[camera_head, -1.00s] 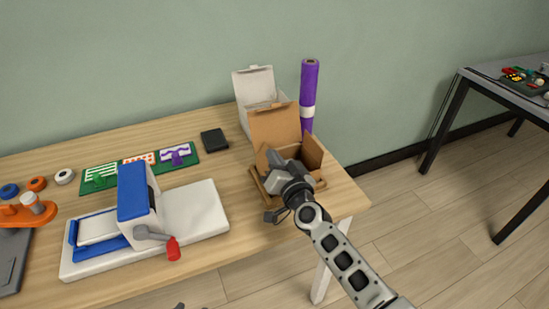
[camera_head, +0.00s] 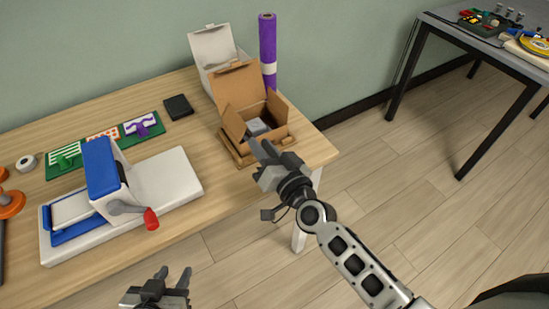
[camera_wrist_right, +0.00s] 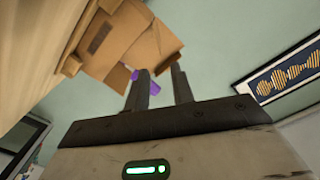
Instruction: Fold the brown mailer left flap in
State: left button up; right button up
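The brown mailer (camera_head: 266,139) stands open near the table's right end, its lid (camera_head: 239,86) raised at the back. Its left flap (camera_head: 234,124) stands up at the left side, and its right flap (camera_head: 277,106) is also up. A grey block (camera_head: 257,127) lies inside. My right gripper (camera_head: 262,147) is open and empty, just in front of the mailer; whether it touches the front wall is unclear. The right wrist view shows its two fingers apart (camera_wrist_right: 160,72), with brown cardboard (camera_wrist_right: 125,40) beyond them. My left gripper (camera_head: 175,271) is open and empty, low in front of the table.
A white open box (camera_head: 212,51) and a purple roll (camera_head: 267,45) stand behind the mailer. A blue and white press (camera_head: 108,180) with a red-knobbed lever is to the left. A black block (camera_head: 178,106) lies further back. Bare table lies between press and mailer.

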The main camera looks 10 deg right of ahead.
jog(key=v, duration=0.5)
jog(key=shift+w, duration=0.1)
